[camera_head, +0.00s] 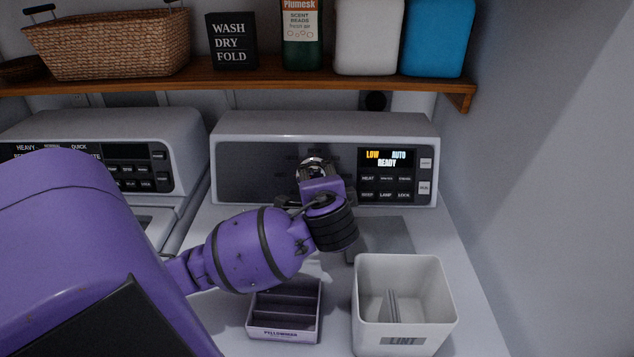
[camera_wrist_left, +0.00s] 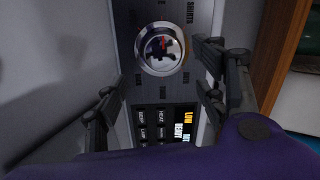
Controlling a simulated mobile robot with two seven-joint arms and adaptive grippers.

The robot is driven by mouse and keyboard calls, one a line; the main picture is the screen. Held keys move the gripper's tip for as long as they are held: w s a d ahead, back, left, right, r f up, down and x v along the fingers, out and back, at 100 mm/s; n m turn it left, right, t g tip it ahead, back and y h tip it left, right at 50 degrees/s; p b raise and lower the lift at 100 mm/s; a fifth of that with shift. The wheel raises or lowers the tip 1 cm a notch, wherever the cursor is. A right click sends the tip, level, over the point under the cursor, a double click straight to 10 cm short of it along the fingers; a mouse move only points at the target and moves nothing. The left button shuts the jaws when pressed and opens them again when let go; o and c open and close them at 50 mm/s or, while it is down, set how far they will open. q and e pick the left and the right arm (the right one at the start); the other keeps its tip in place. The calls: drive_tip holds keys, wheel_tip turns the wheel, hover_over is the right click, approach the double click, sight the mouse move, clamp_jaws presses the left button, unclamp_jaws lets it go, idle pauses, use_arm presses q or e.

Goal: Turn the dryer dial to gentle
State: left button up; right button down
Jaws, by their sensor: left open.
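The dryer dial (camera_wrist_left: 160,50) is a round silver knob with a dark centre and a red mark on its face. In the left wrist view it lies between and beyond the fingers of my left gripper (camera_wrist_left: 157,72), which is open and apart on both sides of it. In the head view my left gripper (camera_head: 312,180) is in front of the dryer control panel (camera_head: 240,172) and hides most of the dial (camera_head: 311,162). Of the labels around the dial, "SHIRTS" is legible; the others are too small or hidden. My right gripper is not in view.
The dryer display (camera_head: 386,158) reads LOW, AUTO, READY, with buttons below. A white lint bin (camera_head: 402,341) and a divided tray (camera_head: 285,333) stand on top in front. A wooden shelf (camera_head: 270,77) with items is above; a wall (camera_head: 540,180) is at the right.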

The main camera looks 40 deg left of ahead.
use_arm(q)
drive_tip(key=shift+v, duration=2.1)
drive_tip(key=shift+f, duration=0.1)
